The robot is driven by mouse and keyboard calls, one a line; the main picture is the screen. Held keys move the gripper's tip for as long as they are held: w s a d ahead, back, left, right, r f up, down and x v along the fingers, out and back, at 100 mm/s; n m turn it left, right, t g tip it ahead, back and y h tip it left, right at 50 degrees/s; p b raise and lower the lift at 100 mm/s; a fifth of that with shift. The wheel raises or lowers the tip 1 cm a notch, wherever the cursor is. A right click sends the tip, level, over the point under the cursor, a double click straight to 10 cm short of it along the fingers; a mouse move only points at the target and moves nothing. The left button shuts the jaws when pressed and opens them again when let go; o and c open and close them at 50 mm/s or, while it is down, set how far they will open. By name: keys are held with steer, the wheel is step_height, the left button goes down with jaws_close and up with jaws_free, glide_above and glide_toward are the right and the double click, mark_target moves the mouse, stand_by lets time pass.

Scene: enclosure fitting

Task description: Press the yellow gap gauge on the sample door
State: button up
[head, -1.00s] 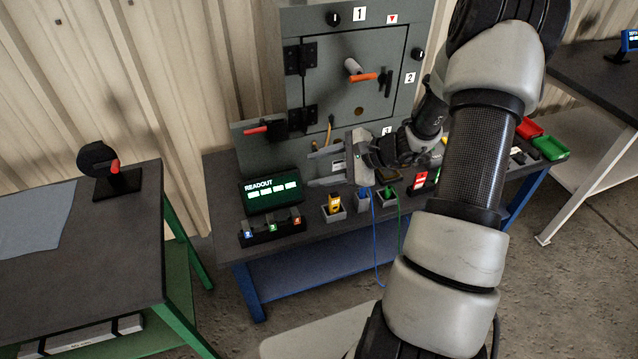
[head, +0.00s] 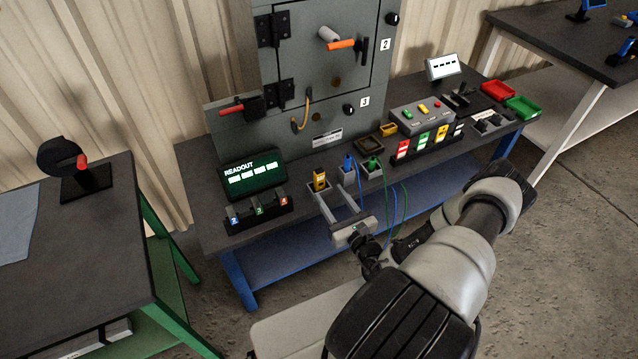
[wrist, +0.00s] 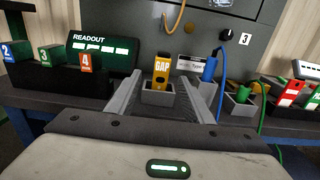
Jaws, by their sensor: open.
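The yellow gap gauge (head: 320,180), marked GAP, stands upright in a small grey holder on the bench. In the wrist view the gauge (wrist: 162,70) is straight ahead, between my fingers in the picture. My gripper (head: 338,188) is open and empty, its fingers pointing at the holder from the front of the bench. Whether the fingers reach either side of the holder is hard to tell. The sample door (head: 330,60) is the grey hinged panel on the cabinet behind, closed, with an orange-tipped handle (head: 341,43).
Blue (head: 348,163) and green (head: 373,163) corded plugs stand in holders right of the gauge. The readout (head: 251,177) and a rack of numbered blocks (head: 258,213) are to the left. A button box (head: 422,113) and red and green trays lie farther right.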

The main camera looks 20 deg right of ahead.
mark_target(320, 180)
steer(key=w, duration=0.7)
steer(key=shift+w+a+b, duration=0.15)
steer(key=shift+w+b, duration=0.05)
steer(key=shift+b, duration=0.15)
steer(key=shift+w+b, duration=0.5)
steer(key=shift+w, duration=2.3)
jaws_close()
